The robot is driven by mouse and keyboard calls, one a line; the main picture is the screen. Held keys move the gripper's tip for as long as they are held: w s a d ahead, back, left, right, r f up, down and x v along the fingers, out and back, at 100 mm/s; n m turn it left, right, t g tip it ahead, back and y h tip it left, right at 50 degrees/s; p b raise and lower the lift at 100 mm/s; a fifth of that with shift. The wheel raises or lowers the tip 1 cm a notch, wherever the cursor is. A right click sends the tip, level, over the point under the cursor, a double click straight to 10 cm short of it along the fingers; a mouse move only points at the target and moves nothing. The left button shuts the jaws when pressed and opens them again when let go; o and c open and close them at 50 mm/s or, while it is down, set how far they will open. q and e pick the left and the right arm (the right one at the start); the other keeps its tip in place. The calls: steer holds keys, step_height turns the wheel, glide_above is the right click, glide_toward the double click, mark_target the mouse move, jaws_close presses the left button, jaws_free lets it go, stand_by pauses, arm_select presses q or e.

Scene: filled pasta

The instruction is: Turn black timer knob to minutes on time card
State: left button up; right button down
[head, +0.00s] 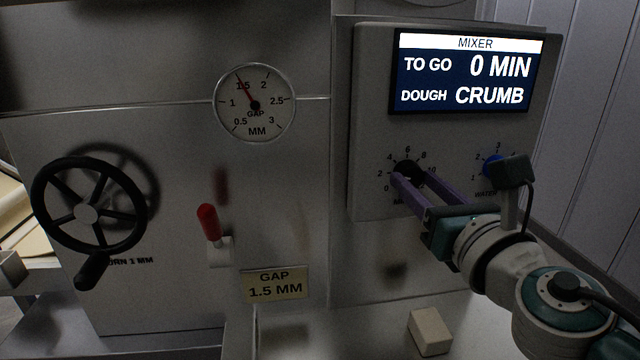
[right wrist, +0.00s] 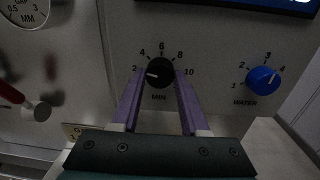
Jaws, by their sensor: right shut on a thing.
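The black timer knob (head: 410,166) is on the mixer panel, with a scale marked MIN around it. In the right wrist view the knob (right wrist: 160,72) has a white pointer aimed left, close to the 2 mark. My right gripper (head: 406,172) has its purple fingers on either side of the knob and is shut on it; the fingers also show in the right wrist view (right wrist: 160,80). The mixer display (head: 465,72) reads TO GO 0 MIN and DOUGH CRUMB. No card with minutes is in view. My left gripper is not in view.
A blue WATER knob (head: 492,165) is to the right of the timer knob. A yellow card (head: 275,285) reads GAP 1.5 MM. A red lever (head: 209,222), a gap gauge (head: 255,103) and a black handwheel (head: 87,212) are to the left. A pale block (head: 430,331) lies below.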

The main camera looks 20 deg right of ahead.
steer(key=m+b, duration=0.2)
steer(key=m, duration=0.2)
steer(key=shift+f+m, duration=0.15)
steer(key=shift+m, duration=0.25)
steer(key=m+b, duration=0.1)
steer(key=m, duration=0.2)
steer(key=shift+m+b, duration=0.3)
steer(key=shift+m, duration=0.1)
steer(key=m+b, duration=0.1)
steer(key=m, duration=0.2)
steer(key=shift+m+h, duration=0.3)
steer(key=shift+h, duration=0.1)
steer(key=shift+m, duration=1.8)
steer(key=shift+c, duration=2)
jaws_free()
